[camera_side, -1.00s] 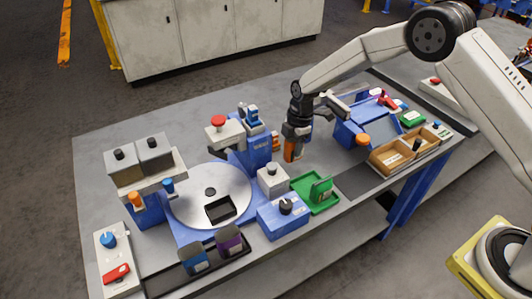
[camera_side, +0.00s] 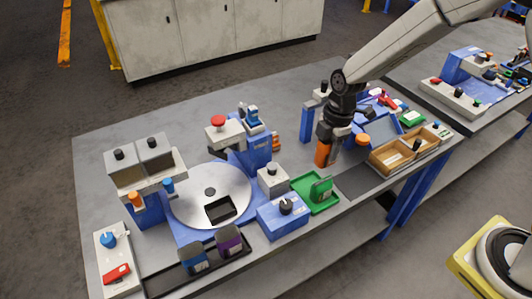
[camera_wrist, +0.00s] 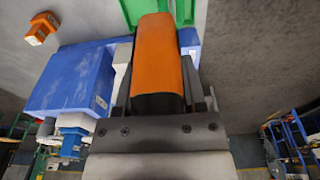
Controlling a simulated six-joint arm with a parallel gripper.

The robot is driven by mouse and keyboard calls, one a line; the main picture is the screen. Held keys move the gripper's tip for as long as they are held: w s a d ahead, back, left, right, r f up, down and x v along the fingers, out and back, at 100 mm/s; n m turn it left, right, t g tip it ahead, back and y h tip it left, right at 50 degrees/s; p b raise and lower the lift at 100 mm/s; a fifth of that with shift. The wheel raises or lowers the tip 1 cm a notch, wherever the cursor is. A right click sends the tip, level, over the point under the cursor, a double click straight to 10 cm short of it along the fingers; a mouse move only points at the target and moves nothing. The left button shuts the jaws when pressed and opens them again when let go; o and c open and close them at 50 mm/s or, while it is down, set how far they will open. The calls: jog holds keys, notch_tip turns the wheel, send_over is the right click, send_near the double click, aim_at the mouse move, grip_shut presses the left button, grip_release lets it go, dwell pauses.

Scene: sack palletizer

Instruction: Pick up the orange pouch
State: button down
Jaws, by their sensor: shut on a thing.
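The orange pouch (camera_side: 322,156) is held in my gripper (camera_side: 329,160), above the table to the right of the blue press-like station. In the wrist view the orange pouch (camera_wrist: 158,62) fills the space between the dark fingers of my gripper (camera_wrist: 160,92). The gripper is shut on it. The pouch's lower end looks close to the table in the side view, but I cannot tell the exact gap. The far side of the pouch is hidden.
A wooden bin (camera_side: 407,158) and a blue sloped unit (camera_side: 383,130) stand to the right. A blue pouch (camera_side: 193,257) and a purple pouch (camera_side: 228,240) stand at the front left.

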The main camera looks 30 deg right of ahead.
jog(key=shift+s+r, duration=0.25)
jog(key=shift+s, duration=0.3)
dwell(0.4)
